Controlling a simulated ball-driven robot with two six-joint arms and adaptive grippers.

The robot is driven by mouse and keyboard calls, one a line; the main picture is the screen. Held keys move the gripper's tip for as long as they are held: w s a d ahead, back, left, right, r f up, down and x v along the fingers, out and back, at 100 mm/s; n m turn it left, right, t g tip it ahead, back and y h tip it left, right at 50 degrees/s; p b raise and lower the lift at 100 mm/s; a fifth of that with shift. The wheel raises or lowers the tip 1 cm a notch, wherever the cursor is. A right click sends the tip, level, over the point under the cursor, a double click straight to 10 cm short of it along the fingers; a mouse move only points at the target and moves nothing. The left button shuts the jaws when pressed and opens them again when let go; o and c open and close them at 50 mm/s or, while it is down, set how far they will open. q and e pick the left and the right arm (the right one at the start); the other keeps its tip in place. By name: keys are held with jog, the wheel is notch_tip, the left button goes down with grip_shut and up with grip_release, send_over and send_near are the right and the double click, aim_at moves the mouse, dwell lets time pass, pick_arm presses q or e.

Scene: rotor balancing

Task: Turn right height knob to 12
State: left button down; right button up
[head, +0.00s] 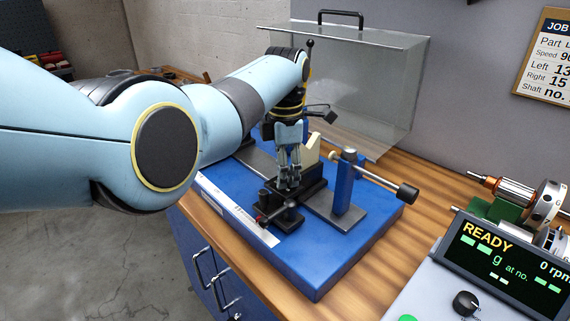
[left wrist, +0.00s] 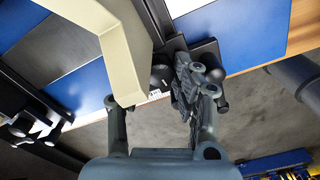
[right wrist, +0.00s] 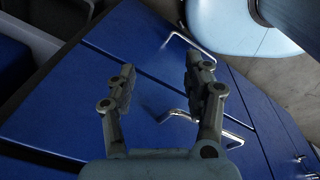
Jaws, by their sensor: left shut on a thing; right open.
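My left gripper (head: 289,182) points down over a black slide block (head: 314,190) on the blue balancing stand (head: 330,262). It is shut on a small dark knob (left wrist: 160,76), which the fingers mostly hide in the head view. In the left wrist view, a cream support piece (left wrist: 122,50) covers part of one finger. The knob's number cannot be read. A pale scale strip (head: 240,215) runs along the stand's front edge. My right gripper (right wrist: 162,88) is open and empty, in front of blue cabinet doors.
A black lever with a red tip (head: 262,218) sticks out near the left gripper. A blue post (head: 346,182) carries a rod with a black end. A clear cover (head: 365,90) stands behind. A display (head: 510,262) reads READY. A job card (head: 550,60) hangs on the wall.

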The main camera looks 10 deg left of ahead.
pick_arm(q)
jog(key=c, duration=1)
grip_release()
notch_tip(320, 180, up, 12)
jog(key=shift+r, duration=0.1)
